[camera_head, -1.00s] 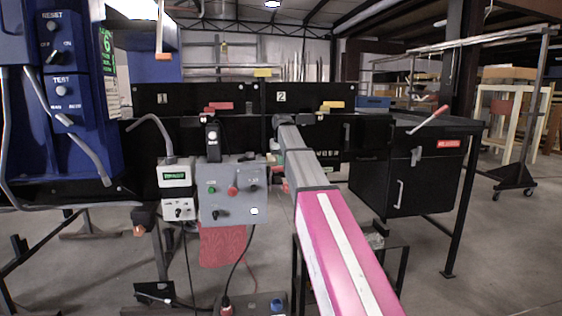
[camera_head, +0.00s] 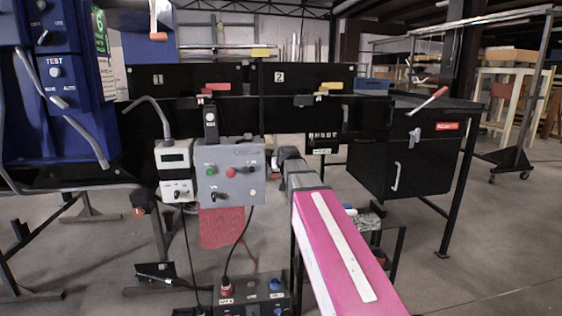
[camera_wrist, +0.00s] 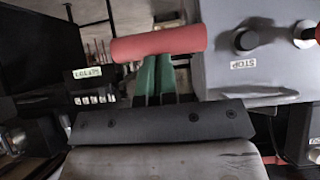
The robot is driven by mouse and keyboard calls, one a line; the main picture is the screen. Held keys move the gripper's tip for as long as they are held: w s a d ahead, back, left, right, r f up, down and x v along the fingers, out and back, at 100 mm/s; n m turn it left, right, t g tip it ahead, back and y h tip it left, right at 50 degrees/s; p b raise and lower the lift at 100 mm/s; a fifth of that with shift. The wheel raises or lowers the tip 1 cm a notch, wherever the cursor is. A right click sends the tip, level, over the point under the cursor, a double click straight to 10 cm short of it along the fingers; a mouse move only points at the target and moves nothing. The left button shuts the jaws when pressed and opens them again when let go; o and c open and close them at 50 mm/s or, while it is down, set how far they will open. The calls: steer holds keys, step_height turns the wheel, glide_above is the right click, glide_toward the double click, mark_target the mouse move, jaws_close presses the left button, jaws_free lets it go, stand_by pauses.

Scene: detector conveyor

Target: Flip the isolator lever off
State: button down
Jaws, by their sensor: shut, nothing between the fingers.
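In the wrist view a red cylindrical handle (camera_wrist: 160,43), which looks like the isolator lever's grip, lies nearly level beside the grey control box (camera_wrist: 250,60). My gripper (camera_wrist: 156,72) has green fingers close together with nothing between them. Their tips reach the handle's edge and pass out of sight behind it; contact cannot be told. In the head view the grey control box (camera_head: 229,172) hangs left of my arm's end. My dark wrist is close to its right side and hides the lever and fingers there.
A white meter box (camera_head: 175,170) with a bent conduit is left of the control box. Black panels (camera_head: 190,78) stand behind it. A black cabinet (camera_head: 420,160) with a red-handled lever (camera_head: 428,104) is at right. A floor box with cables (camera_head: 250,297) stands below.

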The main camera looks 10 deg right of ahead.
step_height(320, 180, down, 14)
steer(key=w+t, duration=0.2)
steer(key=shift+w+r+t, duration=0.2)
steer(key=shift+w+t, duration=0.05)
steer(key=shift+t, duration=0.05)
stand_by(0.4)
stand_by(0.4)
steer(key=s+f+v, duration=0.1)
steer(key=f+v, duration=0.2)
steer(key=v, duration=1)
steer(key=shift+s, duration=0.25)
